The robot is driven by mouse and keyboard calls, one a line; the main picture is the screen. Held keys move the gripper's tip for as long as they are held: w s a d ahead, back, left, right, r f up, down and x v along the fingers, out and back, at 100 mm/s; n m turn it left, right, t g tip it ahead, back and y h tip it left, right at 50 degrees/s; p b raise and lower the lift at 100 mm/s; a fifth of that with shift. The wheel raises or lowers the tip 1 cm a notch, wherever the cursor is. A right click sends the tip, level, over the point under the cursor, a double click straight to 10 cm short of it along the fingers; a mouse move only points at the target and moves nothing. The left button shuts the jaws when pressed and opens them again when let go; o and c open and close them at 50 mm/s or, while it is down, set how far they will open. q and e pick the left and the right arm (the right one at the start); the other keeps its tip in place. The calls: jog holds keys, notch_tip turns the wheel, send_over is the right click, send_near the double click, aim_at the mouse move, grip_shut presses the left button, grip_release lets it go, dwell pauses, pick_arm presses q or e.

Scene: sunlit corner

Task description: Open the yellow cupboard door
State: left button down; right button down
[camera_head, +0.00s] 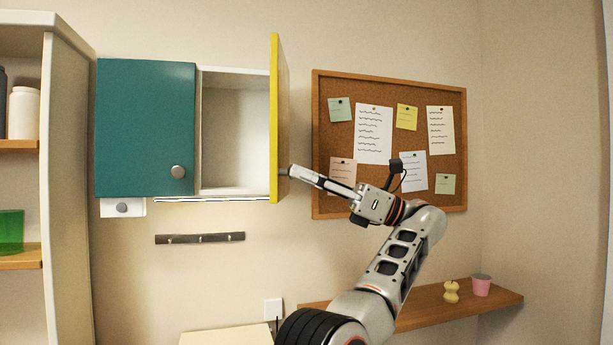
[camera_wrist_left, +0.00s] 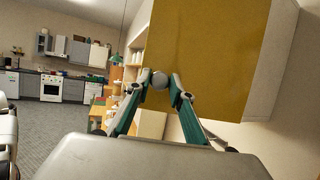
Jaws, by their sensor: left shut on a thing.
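The yellow cupboard door (camera_head: 274,115) stands swung out from the wall cupboard and shows nearly edge-on. The inside of its compartment (camera_head: 235,130) is visible and looks empty. My left gripper (camera_head: 290,172) is at the lower free edge of the door, shut on its round knob. In the left wrist view the yellow door (camera_wrist_left: 210,60) fills the upper middle, and the grey knob (camera_wrist_left: 159,80) sits between the fingertips of my left gripper (camera_wrist_left: 162,88). In the head view the knob is mostly hidden by the fingers. My right gripper is not in view.
A shut teal door (camera_head: 145,125) is left of the open compartment. A cork board (camera_head: 390,88) with notes hangs behind my left arm. A hook rail (camera_head: 200,238) is below the cupboard.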

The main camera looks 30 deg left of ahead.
pick_arm(q)
jog(key=c, duration=1.8)
grip_release()
jog(key=shift+a, duration=0.1)
